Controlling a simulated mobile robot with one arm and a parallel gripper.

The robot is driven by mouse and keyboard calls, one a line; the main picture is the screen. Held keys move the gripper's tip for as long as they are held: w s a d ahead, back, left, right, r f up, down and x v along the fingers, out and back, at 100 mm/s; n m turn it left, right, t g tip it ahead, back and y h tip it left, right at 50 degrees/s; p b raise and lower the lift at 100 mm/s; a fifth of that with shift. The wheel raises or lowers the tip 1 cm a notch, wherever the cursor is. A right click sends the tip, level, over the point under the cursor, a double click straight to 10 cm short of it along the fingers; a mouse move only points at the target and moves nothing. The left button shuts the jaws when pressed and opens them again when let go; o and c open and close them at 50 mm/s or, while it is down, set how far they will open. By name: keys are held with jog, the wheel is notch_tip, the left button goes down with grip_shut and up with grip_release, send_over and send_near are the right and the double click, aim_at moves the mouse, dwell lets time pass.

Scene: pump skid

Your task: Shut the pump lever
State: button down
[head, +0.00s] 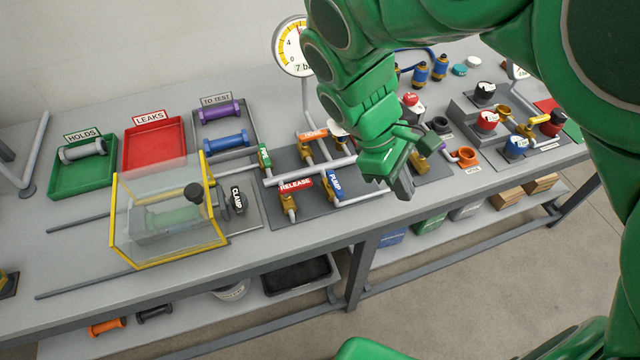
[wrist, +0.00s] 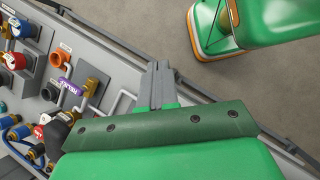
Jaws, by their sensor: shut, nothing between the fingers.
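The pump lever (head: 336,184) is a blue handle marked PUMP. It sits on a brass valve on the pipework of a dark plate, left of my gripper in the head view. Its handle slants up and back across the nearby pipe. I cannot make it out in the wrist view. My gripper (head: 403,188) is shut and empty, above the bench's front part, to the right of the lever and apart from it. In the wrist view the closed fingers (wrist: 160,78) show against the bench's front edge and floor.
A red RELEASE lever (head: 296,184) stands just left of the pump lever. An orange-labelled lever (head: 313,134) is behind, and a pressure gauge (head: 294,45) stands at the back. A clear yellow-edged guard (head: 168,210) is farther left. Pipes and valves (wrist: 90,85) crowd the right side.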

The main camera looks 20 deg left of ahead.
jog(key=a+f+n+t+h, duration=0.1)
jog(key=a+n+t, duration=0.15)
jog(key=a, duration=0.45)
jog(key=a+f+n+t, duration=0.1)
jog(key=a+f+n, duration=0.15)
jog(key=a, duration=0.35)
jog(key=n+t, duration=0.3)
jog(key=n, duration=0.2)
send_near(335, 186)
jog(key=s+a+r, duration=0.2)
jog(key=s+a, duration=0.3)
jog(key=shift+a+g, duration=0.1)
jog(key=shift+g, duration=0.15)
jog(key=x, duration=0.8)
jog(key=w+r+x, duration=0.1)
jog(key=x, duration=0.3)
jog(key=shift+d, duration=0.3)
jog(key=shift+w+d, duration=0.45)
jog(key=shift+d, duration=0.05)
